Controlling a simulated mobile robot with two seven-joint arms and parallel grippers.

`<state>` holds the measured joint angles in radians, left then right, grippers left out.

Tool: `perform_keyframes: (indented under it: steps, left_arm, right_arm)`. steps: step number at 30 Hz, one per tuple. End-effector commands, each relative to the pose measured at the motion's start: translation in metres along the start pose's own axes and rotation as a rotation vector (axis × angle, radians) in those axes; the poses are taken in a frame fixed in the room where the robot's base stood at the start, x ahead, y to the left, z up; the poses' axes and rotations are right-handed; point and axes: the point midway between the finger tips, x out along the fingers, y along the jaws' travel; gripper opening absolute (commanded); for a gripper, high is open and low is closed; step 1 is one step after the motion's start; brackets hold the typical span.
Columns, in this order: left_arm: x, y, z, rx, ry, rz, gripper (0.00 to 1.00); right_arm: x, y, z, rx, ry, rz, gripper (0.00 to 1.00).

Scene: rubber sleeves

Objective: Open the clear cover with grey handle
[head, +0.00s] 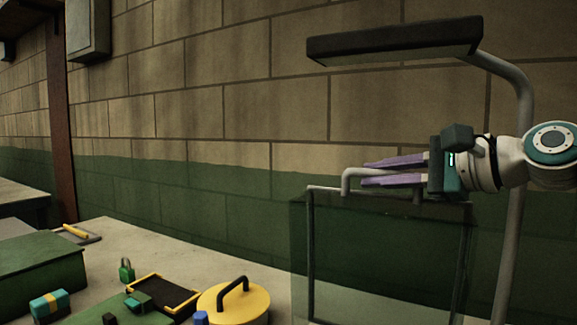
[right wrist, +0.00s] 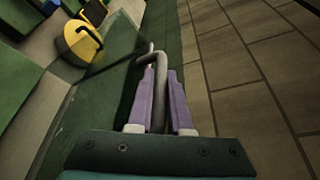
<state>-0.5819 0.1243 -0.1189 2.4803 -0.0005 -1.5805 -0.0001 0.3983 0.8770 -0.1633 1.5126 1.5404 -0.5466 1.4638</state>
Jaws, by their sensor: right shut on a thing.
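The clear cover (head: 390,255) shows at the right of the head view as a greenish see-through panel with a dark frame, standing upright against the wall behind. Its grey bar handle (head: 347,185) is at the top edge. My right gripper (head: 365,174) comes in from the right, with its purple fingers above and below the handle bar. In the right wrist view the grey handle (right wrist: 157,85) runs between the two fingers, and my right gripper (right wrist: 158,72) is shut on it. The fingers hide part of the handle. My left gripper is not in view.
A dark lamp (head: 395,40) on a bent grey pole (head: 520,110) stands above and behind my arm. On the bench (head: 115,240) lie a yellow lid with a black handle (head: 245,305), a black tray with yellow rim (head: 165,292), a green padlock (head: 126,270) and a green box (head: 40,265).

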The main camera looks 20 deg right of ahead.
Motion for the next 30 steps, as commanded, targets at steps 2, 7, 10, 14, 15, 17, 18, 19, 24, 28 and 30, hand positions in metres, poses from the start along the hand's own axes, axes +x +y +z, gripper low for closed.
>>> perform_keyframes:
  steps: [2,7,10,14,15,17,18,19,24,28,30]
  left_arm:
    - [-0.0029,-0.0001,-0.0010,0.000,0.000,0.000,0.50]
    - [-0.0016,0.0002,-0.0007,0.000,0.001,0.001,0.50]
    - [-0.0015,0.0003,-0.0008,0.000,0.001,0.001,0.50]
    - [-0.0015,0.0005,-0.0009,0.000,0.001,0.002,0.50]
    - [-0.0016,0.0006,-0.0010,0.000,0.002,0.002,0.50]
    - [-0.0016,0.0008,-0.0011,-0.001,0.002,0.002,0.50]
    - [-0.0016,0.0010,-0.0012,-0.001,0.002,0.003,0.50]
    - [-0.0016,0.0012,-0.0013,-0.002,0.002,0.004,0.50]
    - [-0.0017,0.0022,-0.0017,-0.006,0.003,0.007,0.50]
    - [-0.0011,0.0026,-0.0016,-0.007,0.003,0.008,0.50]
    - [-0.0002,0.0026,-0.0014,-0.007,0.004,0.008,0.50]
  right_arm:
    - [-0.0010,0.0015,0.0025,-0.011,0.000,-0.001,0.00]
    - [-0.0008,0.0024,0.0021,-0.014,0.000,-0.003,0.00]
    - [-0.0007,0.0024,0.0020,-0.014,0.000,-0.003,0.00]
    - [-0.0007,0.0023,0.0019,-0.014,0.000,-0.003,0.31]
    - [-0.0007,0.0022,0.0019,-0.013,0.000,-0.003,0.35]
    - [-0.0008,0.0021,0.0020,-0.013,0.000,-0.003,0.42]
    - [-0.0008,0.0021,0.0020,-0.013,0.000,-0.003,0.47]
    - [-0.0008,0.0021,0.0020,-0.013,0.000,-0.003,0.47]
    - [-0.0008,0.0019,0.0020,-0.013,0.000,-0.003,0.47]
    - [-0.0037,0.0026,0.0010,-0.013,0.001,-0.003,0.47]
    - [-0.0089,0.0029,0.0003,-0.013,0.002,-0.003,0.47]
